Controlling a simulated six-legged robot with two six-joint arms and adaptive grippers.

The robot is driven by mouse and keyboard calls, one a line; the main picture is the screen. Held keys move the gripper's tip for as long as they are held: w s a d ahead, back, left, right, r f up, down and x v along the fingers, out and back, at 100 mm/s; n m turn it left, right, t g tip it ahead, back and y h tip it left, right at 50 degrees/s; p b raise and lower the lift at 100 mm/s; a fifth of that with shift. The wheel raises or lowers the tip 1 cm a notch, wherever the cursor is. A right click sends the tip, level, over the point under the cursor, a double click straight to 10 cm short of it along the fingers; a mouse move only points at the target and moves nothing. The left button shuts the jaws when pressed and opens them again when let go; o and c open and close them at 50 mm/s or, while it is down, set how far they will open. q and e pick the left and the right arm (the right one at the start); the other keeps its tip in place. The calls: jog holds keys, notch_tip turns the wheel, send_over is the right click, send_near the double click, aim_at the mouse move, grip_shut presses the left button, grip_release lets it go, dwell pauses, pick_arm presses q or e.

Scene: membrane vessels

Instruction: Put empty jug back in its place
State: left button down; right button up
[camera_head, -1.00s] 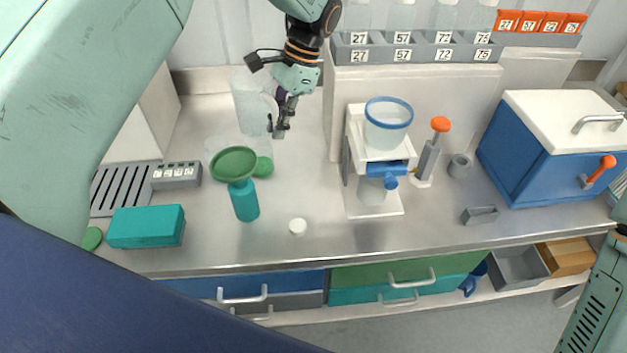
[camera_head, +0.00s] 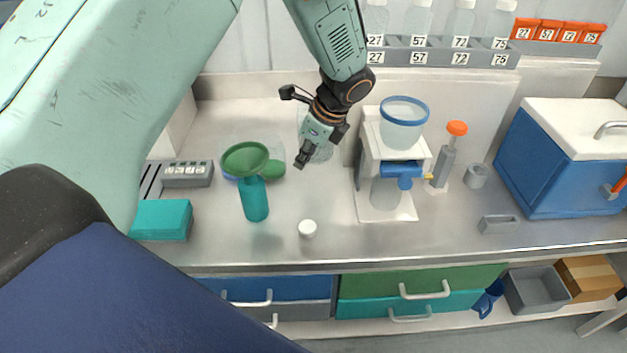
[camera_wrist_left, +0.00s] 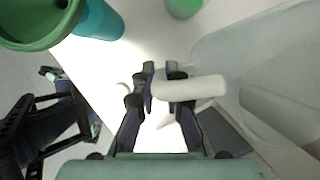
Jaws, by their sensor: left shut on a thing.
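The empty jug is clear and see-through. In the head view it (camera_head: 325,152) is mostly hidden behind my left gripper (camera_head: 302,160), between the green funnel and the white filter stand. In the left wrist view the jug's clear body (camera_wrist_left: 255,85) fills the right side, with its pale handle (camera_wrist_left: 205,87) reaching to my left gripper (camera_wrist_left: 160,85). The left gripper is shut on the jug's handle. I cannot tell whether the jug's base touches the bench. My right gripper does not show clearly.
A green funnel (camera_head: 245,158) sits in a teal bottle (camera_head: 255,203) left of the jug. The white filter stand (camera_head: 386,208) with its blue-rimmed cup (camera_head: 403,130) is close on the right. A white cap (camera_head: 307,228) lies in front. A bottle rack (camera_head: 440,57) is behind.

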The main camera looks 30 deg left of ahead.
pick_arm(q)
jog(key=x, duration=0.3)
jog(key=shift+d+f, duration=0.15)
jog(key=shift+d, duration=0.05)
jog(key=shift+w+f, duration=0.15)
jog(key=shift+f, duration=0.2)
jog(key=shift+d+f, duration=0.2)
jog(key=shift+f, duration=0.4)
notch_tip(320, 180, down, 2)
jog(key=shift+d+f, duration=0.1)
jog(key=shift+a+f, duration=0.15)
jog(key=shift+a, duration=0.1)
jog(key=shift+f, duration=0.1)
jog(key=c, duration=1.5)
grip_release()
jog(key=shift+d, duration=0.2)
jog(key=shift+o, duration=0.5)
jog(key=shift+a, duration=0.1)
